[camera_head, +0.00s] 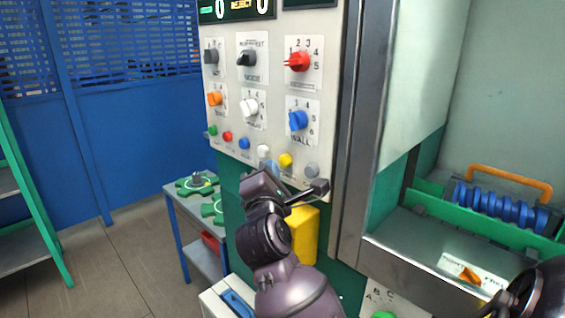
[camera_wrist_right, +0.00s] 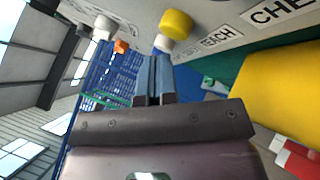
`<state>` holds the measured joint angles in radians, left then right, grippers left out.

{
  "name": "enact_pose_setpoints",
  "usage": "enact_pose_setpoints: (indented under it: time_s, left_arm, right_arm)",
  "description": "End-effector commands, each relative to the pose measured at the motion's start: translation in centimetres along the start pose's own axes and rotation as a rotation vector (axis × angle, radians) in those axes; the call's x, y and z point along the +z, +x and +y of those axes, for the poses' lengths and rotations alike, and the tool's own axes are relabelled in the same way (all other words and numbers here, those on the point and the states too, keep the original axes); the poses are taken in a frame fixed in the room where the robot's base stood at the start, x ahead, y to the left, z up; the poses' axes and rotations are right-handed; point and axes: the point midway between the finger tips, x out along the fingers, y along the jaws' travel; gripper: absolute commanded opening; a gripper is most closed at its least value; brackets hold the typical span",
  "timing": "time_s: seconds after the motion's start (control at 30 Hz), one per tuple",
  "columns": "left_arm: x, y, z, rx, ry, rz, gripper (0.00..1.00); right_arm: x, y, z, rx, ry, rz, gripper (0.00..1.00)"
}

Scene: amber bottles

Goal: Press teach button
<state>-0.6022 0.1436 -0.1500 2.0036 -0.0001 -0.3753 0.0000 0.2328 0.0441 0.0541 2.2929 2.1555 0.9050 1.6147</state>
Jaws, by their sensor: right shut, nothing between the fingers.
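The control panel (camera_head: 234,130) has a row of small buttons along its lower edge. The white button (camera_head: 263,152) sits between a blue one and a yellow button (camera_head: 285,160). My left gripper is not in view.
Knobs, including a red one (camera_head: 298,61) and a blue one (camera_head: 297,120), sit above the buttons. A grey button (camera_head: 311,170) is right of the yellow one. A yellow box (camera_head: 305,235) is behind my right wrist. A small table (camera_head: 185,208) stands left.

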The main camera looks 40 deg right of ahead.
Motion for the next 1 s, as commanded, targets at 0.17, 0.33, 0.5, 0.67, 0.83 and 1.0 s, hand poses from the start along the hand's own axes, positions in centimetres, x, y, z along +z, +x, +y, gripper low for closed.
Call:
enact_pose_setpoints:
  time_s: [0.17, 0.33, 0.5, 0.67, 0.83, 1.0]
  left_arm:
    - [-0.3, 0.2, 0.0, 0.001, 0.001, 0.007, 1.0]
    - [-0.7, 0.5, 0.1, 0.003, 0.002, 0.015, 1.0]
    - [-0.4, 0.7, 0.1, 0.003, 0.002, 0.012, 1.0]
    - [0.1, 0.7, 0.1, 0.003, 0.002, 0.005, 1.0]
    - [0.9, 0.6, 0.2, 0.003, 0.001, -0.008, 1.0]
    - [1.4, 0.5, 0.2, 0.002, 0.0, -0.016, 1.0]
  right_arm:
    - [0.0, 0.0, 0.1, 0.001, 0.0, 0.0, 0.0]
    - [-0.1, -0.2, 0.1, 0.001, 0.0, 0.0, 0.0]
    - [-0.8, -1.1, 0.7, 0.0, 0.001, 0.002, 0.0]
    - [-1.5, -2.0, 1.4, 0.0, 0.002, 0.002, 0.0]
    - [-2.2, -2.9, 2.0, 0.0, 0.002, 0.002, 0.0]
    - [-2.5, -3.5, 2.5, 0.0, 0.0, 0.0, 0.0]
